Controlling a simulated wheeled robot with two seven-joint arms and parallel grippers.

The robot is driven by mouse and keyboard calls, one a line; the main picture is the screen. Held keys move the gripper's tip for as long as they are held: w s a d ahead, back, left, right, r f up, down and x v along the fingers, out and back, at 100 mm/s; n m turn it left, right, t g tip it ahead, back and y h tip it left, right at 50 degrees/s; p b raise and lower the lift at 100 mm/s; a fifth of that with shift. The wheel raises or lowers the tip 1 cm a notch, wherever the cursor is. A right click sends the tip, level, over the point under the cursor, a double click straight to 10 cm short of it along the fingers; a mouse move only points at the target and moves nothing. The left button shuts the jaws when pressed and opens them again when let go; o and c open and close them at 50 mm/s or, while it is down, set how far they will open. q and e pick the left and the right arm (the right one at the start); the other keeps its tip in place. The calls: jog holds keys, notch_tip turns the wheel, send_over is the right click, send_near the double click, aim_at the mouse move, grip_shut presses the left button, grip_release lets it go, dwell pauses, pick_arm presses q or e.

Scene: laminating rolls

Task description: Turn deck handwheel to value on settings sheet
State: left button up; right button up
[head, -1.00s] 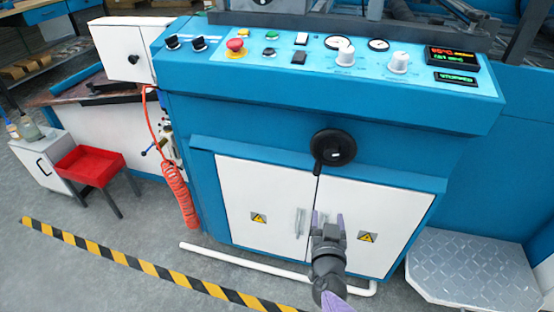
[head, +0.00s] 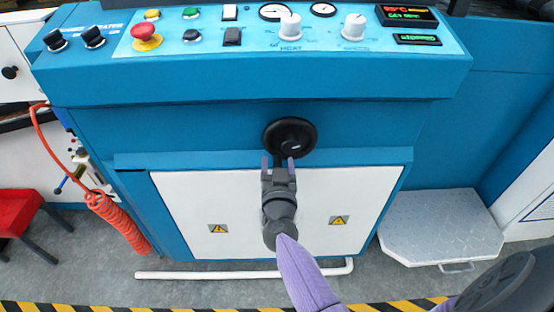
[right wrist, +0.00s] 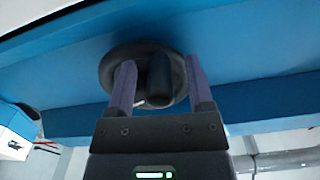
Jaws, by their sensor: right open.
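The black deck handwheel (head: 291,136) is mounted on the blue front of the machine, above the white cabinet doors. My right gripper (head: 278,162) is open just in front of the handwheel's lower part. In the right wrist view, the handwheel (right wrist: 116,62) fills the upper middle. Its dark crank handle (right wrist: 159,82) stands between the two open fingers of my right gripper (right wrist: 158,85), and no grip on it shows. In the head view the gripper partly hides the handle. I see no settings sheet in these frames. My left gripper is not in view.
Above is the control panel with a red emergency button (head: 146,36), white knobs (head: 290,27) and a lit display (head: 407,14). A white pipe (head: 210,275) runs low along the front. A checkered step plate (head: 440,222) stands at right, and a coiled orange hose (head: 120,220) hangs at left.

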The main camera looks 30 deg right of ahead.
jog(key=shift+c, duration=1.1)
grip_shut()
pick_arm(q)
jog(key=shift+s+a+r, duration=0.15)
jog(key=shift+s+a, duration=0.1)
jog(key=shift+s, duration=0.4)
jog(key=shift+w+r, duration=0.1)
pick_arm(e)
jog(key=shift+a, duration=0.1)
